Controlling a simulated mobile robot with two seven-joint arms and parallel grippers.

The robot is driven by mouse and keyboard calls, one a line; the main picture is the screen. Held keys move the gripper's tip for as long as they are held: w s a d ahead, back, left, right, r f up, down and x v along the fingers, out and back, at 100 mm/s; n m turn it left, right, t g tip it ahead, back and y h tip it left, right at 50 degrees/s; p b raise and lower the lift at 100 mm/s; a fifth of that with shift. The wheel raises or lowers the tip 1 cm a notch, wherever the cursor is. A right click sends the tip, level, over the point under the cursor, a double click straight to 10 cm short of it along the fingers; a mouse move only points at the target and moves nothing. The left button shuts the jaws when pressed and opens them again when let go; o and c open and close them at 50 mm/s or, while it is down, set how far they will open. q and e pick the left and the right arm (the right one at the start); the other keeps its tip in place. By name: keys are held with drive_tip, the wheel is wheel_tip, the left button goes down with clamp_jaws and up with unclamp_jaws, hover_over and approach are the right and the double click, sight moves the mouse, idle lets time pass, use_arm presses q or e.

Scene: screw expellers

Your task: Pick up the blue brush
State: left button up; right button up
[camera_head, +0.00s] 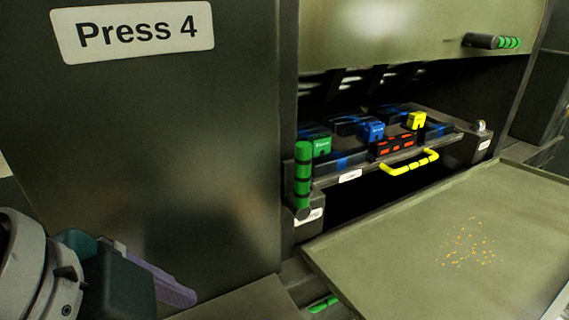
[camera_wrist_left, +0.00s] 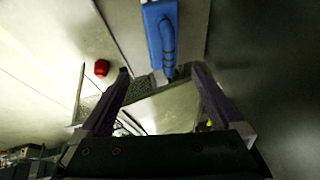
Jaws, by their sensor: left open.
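The blue brush (camera_wrist_left: 162,36) shows in the left wrist view at the top centre, with its long blue handle running up out of the frame. Its lower end lies in the picture between the tips of my left gripper (camera_wrist_left: 160,72), whose two dark purple fingers are spread apart and empty. I cannot tell how far the brush is from the fingers. In the head view my left gripper (camera_head: 178,290) is at the lower left, in front of the Press 4 panel. The brush does not show there. My right gripper is in neither view.
The dark Press 4 panel (camera_head: 180,140) stands beside my left gripper. An open press bay holds a tray with coloured blocks and a yellow handle (camera_head: 410,165). A green-grey flap (camera_head: 400,245) with orange crumbs juts out at the right. A red knob (camera_wrist_left: 101,68) shows left of the brush.

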use_arm(q)
drive_tip(key=shift+w+a+f, duration=0.1)
drive_tip(key=shift+a+f, duration=0.05)
drive_tip(key=shift+f, duration=0.55)
drive_tip(key=x, duration=0.4)
drive_tip(key=shift+b, duration=0.3)
drive_tip(key=shift+w+x, duration=0.2)
drive_tip(key=shift+x, duration=2.55)
drive_tip(key=shift+a, duration=0.15)
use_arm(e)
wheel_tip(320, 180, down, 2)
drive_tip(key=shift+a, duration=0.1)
use_arm(q)
drive_tip(key=shift+c, duration=0.2)
drive_tip(key=shift+r, duration=0.1)
drive_tip(key=c, duration=1.4)
wheel_tip(320, 180, up, 20)
drive_tip(key=p, duration=0.2)
drive_tip(key=shift+p, duration=0.3)
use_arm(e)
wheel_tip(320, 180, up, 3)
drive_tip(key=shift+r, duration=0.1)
